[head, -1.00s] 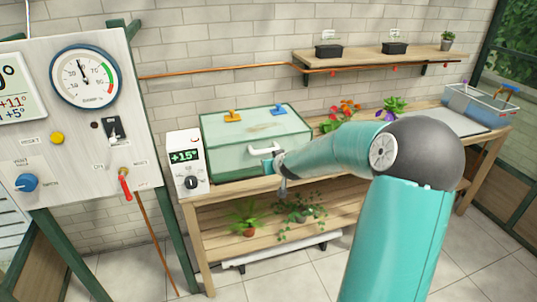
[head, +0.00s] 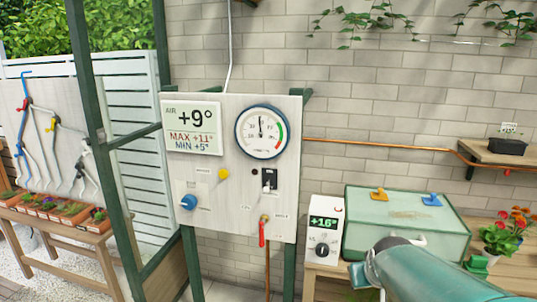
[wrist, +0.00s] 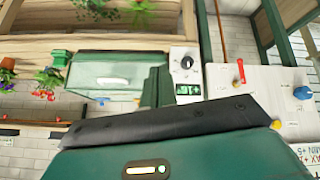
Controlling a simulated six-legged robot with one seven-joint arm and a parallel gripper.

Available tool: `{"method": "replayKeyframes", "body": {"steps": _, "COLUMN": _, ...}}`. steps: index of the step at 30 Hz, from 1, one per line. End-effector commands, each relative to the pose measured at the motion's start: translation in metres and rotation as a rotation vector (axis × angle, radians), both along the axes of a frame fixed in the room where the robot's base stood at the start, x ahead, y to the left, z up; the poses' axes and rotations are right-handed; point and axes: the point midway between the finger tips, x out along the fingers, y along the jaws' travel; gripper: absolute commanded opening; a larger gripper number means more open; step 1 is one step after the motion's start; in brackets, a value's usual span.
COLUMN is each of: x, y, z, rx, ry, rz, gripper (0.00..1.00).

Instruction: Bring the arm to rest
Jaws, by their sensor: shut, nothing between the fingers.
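My teal arm (head: 440,275) comes in from the bottom right of the head view, in front of the potting bench. In the wrist view my gripper (wrist: 170,122) shows as a dark bar across the green housing. It is shut, and nothing is seen held in it. The fingertips are not clearly seen in the head view. The wrist picture is upside down, with the bench and the panel beyond the gripper.
A closed glass case (head: 405,218) and a control box (head: 323,228) reading +16° stand on the bench. Potted flowers (head: 502,238) are at the right. A panel (head: 225,175) with gauge, knobs and red-handled valve (head: 262,231) stands left of the bench.

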Motion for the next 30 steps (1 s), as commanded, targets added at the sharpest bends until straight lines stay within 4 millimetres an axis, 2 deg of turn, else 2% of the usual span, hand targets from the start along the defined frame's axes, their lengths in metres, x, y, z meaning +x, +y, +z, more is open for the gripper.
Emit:
{"method": "replayKeyframes", "body": {"steps": 1, "x": -0.018, "y": 0.014, "z": 0.010, "rx": 0.000, "ry": 0.007, "rz": 0.008, "gripper": 0.00}}
{"method": "replayKeyframes", "body": {"steps": 6, "x": -0.079, "y": 0.044, "z": 0.029, "rx": 0.032, "ry": 0.049, "rz": 0.009, "gripper": 0.00}}
{"method": "replayKeyframes", "body": {"steps": 12, "x": -0.149, "y": 0.067, "z": 0.036, "rx": 0.104, "ry": 0.098, "rz": 0.015, "gripper": 0.00}}
{"method": "replayKeyframes", "body": {"steps": 15, "x": -0.170, "y": 0.072, "z": 0.036, "rx": 0.132, "ry": 0.117, "rz": 0.020, "gripper": 0.00}}
{"method": "replayKeyframes", "body": {"steps": 19, "x": -0.182, "y": 0.074, "z": 0.034, "rx": 0.149, "ry": 0.131, "rz": 0.020, "gripper": 0.00}}
{"method": "replayKeyframes", "body": {"steps": 30, "x": -0.182, "y": 0.074, "z": 0.034, "rx": 0.150, "ry": 0.132, "rz": 0.019, "gripper": 0.00}}
